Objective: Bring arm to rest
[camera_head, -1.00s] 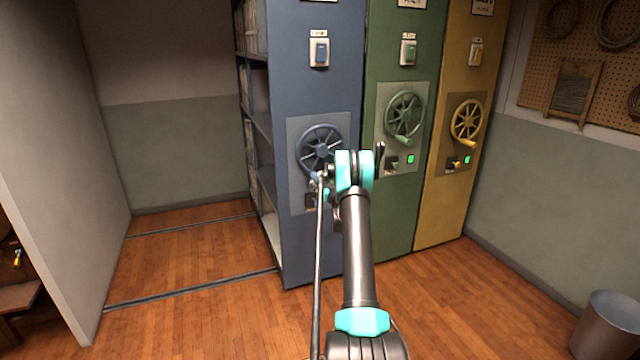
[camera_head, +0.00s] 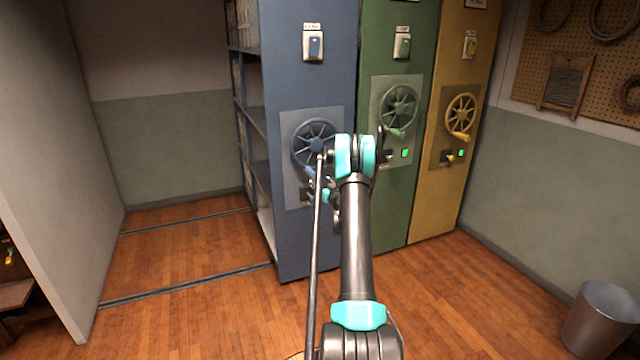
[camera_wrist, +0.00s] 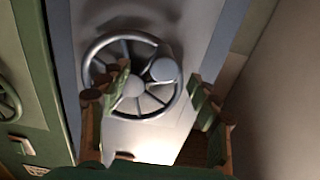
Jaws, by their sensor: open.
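My arm (camera_head: 357,235) reaches forward from the bottom of the head view toward the blue cabinet (camera_head: 308,90). Its elbow hides part of what lies beyond. My gripper (camera_wrist: 158,95) is open and empty in the wrist view, its two fingers apart. The spoked handwheel (camera_wrist: 133,85) of the blue cabinet shows beyond and between the fingers, its round knob (camera_wrist: 163,69) near the right finger. Whether a finger touches the wheel cannot be told. In the head view the blue handwheel (camera_head: 315,142) is partly hidden by the arm.
A green cabinet (camera_head: 385,75) and a yellow cabinet (camera_head: 457,90) stand to the right with their own handwheels. A metal bin (camera_head: 602,318) stands at bottom right. Floor rails (camera_head: 185,288) cross the open wooden floor on the left, beside a pale wall panel (camera_head: 45,150).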

